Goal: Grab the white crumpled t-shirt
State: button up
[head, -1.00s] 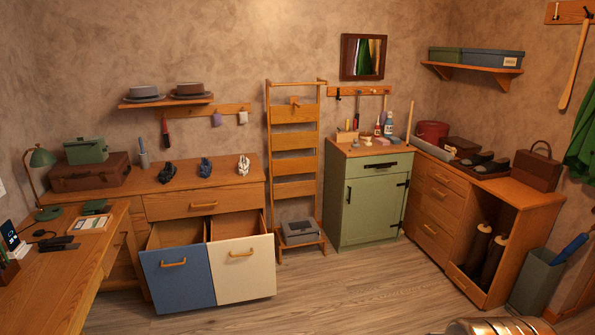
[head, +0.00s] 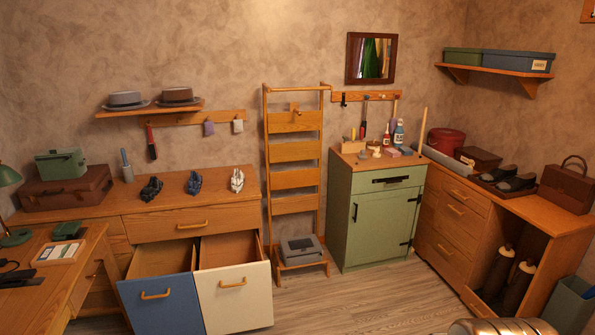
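Nothing touches the white cloth. My gripper is not in view; only a rounded metallic part shows at the bottom right edge, and I cannot tell what it is.
Below the dresser top, a blue bin (head: 163,303) and a cream bin (head: 234,296) are tilted out into the room. A wooden ladder rack (head: 294,152) stands right of the dresser, then a green cabinet (head: 374,217). The floor (head: 350,300) in the middle is clear.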

aim_at(238, 177)
jog(key=i, duration=3.05)
jog(key=u, duration=2.4)
